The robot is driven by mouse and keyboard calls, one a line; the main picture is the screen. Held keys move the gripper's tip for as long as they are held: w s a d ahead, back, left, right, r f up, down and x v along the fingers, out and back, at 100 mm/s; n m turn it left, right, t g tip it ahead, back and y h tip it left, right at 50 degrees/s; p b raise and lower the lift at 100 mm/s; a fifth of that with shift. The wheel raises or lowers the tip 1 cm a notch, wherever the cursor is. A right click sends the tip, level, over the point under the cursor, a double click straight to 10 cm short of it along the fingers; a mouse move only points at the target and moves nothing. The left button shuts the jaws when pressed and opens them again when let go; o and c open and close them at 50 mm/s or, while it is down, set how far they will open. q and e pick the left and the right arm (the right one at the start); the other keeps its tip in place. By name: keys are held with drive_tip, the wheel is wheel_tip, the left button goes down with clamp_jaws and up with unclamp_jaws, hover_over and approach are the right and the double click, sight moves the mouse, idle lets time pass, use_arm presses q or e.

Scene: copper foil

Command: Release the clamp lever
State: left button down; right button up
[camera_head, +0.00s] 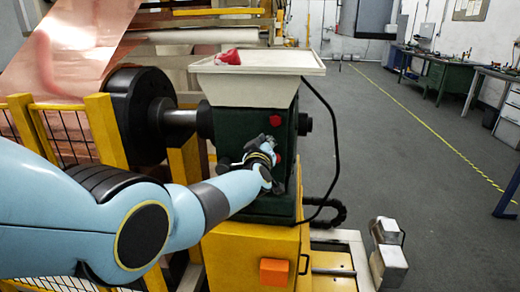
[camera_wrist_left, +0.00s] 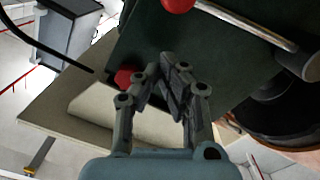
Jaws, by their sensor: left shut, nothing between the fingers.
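The clamp lever (camera_wrist_left: 248,22) is a metal rod with a red ball at one end, seen in the left wrist view in front of the dark green machine housing (camera_wrist_left: 225,55). Its other end meets a round pale hub. My left gripper (camera_wrist_left: 173,68) is shut and empty, its fingertips apart from the rod and ball in that picture. In the head view my left gripper (camera_head: 272,144) is at the front of the green housing (camera_head: 250,122), between two red spots. The lever's rod cannot be made out there. My right gripper does not show.
A cream tray (camera_head: 305,62) with a red cloth (camera_head: 229,57) tops the housing. A black flange (camera_head: 140,105) and yellow fence (camera_head: 103,125) stand left. A black cable hangs right of the housing. An orange box (camera_head: 274,272) sits below.

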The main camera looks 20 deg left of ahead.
use_arm(q)
drive_tip(key=p+v, duration=0.4)
drive_tip(key=v, duration=0.6)
drive_tip(key=shift+s+a+r, duration=0.1)
drive_tip(key=shift+a, duration=0.05)
drive_tip(key=s+a+f+m+g+h+b, duration=0.15)
drive_tip(key=s+f+b, duration=0.35)
drive_tip(key=s+f, duration=0.7)
drive_tip(key=s+a+f+m+g+b, duration=0.1)
drive_tip(key=s+f+m+g+b, duration=0.2)
drive_tip(key=s+f, duration=0.95)
drive_tip(key=s+a+f+m+g+h+b, duration=0.1)
drive_tip(key=s+f+g+b, duration=0.35)
drive_tip(key=f, duration=1.45)
drive_tip(key=s+a+f+m+g+b, duration=0.1)
drive_tip(key=s+f, duration=0.4)
drive_tip(key=s, duration=0.6)
drive_tip(key=s+a+f+m+g+b, duration=0.1)
drive_tip(key=s+a+f+g+b, duration=0.1)
drive_tip(key=s+f, duration=0.4)
drive_tip(key=s+a+f+m+g+b, duration=0.1)
drive_tip(key=s+f+g+b, duration=0.2)
drive_tip(key=s, duration=1.3)
wheel_tip(320, 180, down, 3)
drive_tip(key=shift+s+a+r+g, duration=0.25)
drive_tip(key=shift+a+g, duration=0.15)
drive_tip(key=shift+g, duration=0.2)
